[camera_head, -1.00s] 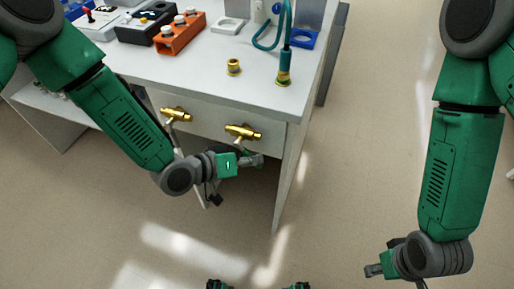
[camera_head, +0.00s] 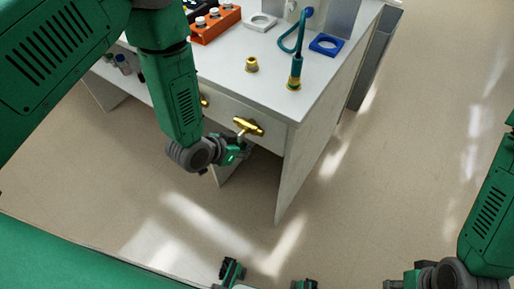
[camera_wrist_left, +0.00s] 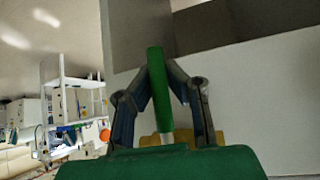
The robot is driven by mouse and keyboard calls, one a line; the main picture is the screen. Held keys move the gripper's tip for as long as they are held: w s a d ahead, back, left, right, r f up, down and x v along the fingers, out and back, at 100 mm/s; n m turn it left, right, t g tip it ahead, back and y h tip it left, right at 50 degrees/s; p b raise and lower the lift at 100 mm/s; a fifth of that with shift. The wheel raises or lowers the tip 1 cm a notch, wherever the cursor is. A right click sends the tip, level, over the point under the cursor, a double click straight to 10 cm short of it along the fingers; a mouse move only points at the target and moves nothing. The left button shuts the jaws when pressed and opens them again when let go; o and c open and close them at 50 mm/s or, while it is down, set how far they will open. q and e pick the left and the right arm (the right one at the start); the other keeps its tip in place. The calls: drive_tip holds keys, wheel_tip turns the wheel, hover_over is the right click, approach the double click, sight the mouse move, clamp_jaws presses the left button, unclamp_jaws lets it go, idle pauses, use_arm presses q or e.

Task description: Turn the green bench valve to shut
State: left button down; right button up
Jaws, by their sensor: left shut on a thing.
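The bench valve has a brass body (camera_head: 248,126) on the front panel of the white bench. Its green handle (camera_wrist_left: 157,90) shows upright in the left wrist view, with the brass body (camera_wrist_left: 180,138) behind it. My left gripper (camera_head: 243,148) is just below the brass body in the head view. In the left wrist view my left gripper (camera_wrist_left: 161,68) has a finger on each side of the green handle and is shut on it. The head view hardly shows the handle behind the gripper. My right gripper (camera_head: 393,284) is at the bottom right edge, partly cut off.
A second brass valve (camera_head: 204,101) sits left on the panel, mostly hidden by my left arm. On the bench top (camera_head: 228,76) stand a brass fitting (camera_head: 251,64), a teal hose (camera_head: 295,66), a blue holder (camera_head: 326,44) and an orange block (camera_head: 215,24).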

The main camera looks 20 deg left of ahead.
use_arm(q)
drive_tip(key=shift+s+a+f, duration=0.3)
drive_tip(key=shift+s+a, duration=0.05)
drive_tip(key=shift+a, duration=0.15)
drive_tip(key=shift+d, duration=0.3)
use_arm(e)
drive_tip(key=shift+d, duration=0.25)
use_arm(q)
drive_tip(key=c, duration=1.8)
unclamp_jaws()
drive_tip(key=shift+a, duration=0.1)
drive_tip(key=shift+o, duration=1.2)
drive_tip(key=shift+a+r, duration=0.2)
drive_tip(key=shift+r, duration=0.1)
drive_tip(key=v, duration=1.1)
drive_tip(key=shift+s+a+r, duration=0.2)
drive_tip(key=shift+s+a, duration=0.05)
drive_tip(key=shift+s, duration=0.05)
use_arm(e)
drive_tip(key=shift+s+a+r, duration=0.2)
drive_tip(key=shift+a+r, duration=0.05)
drive_tip(key=shift+a, duration=0.15)
